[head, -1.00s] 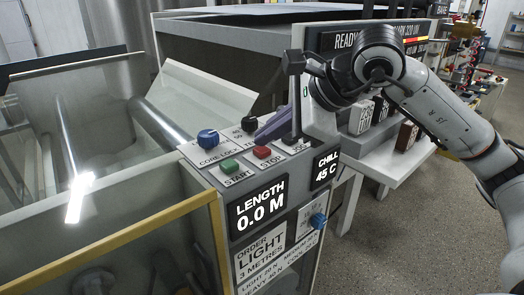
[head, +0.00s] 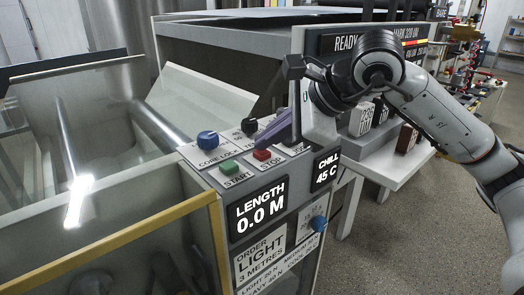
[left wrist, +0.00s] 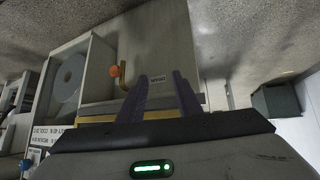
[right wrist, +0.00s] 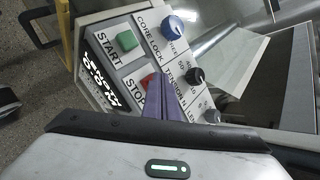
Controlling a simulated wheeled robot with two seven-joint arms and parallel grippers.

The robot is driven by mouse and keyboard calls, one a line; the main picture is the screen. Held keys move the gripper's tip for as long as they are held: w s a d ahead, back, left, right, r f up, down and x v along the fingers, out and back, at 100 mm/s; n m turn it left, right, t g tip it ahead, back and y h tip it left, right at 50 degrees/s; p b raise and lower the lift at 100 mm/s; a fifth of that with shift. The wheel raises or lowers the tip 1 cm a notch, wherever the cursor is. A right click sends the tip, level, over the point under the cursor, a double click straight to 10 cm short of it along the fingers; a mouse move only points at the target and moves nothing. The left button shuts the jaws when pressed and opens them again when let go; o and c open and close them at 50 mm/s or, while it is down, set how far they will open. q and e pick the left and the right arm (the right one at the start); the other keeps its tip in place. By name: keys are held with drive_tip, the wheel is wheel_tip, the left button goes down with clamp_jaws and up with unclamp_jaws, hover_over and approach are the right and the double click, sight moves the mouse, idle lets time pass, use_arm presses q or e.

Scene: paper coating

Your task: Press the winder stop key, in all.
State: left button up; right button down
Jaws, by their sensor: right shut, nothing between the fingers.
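The red stop key (head: 262,155) sits on the sloped control panel (head: 215,172), above its STOP label. It also shows in the right wrist view (right wrist: 148,80), partly hidden by my fingers. My right gripper (head: 259,143) is shut and empty, its purple fingertips right at the key's far side. I cannot tell whether they touch it. In the right wrist view the fingers (right wrist: 158,80) overlap the key's edge. My left gripper (left wrist: 160,78) is open and empty, away from the panel, and is not in the head view.
A green start key (head: 229,168) is left of the stop key. A blue core lock knob (head: 208,140) and a black tension knob (head: 249,125) stand behind. The length display (head: 258,208) reads 0.0 M. A yellow-edged glass guard (head: 120,238) is at front left.

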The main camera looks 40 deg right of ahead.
sight(267, 153)
idle(0.4)
drive_tip(key=shift+r+p, duration=0.75)
drive_tip(key=shift+r, duration=0.05)
wheel_tip(267, 153, up, 5)
drive_tip(key=p, duration=0.4)
idle(0.6)
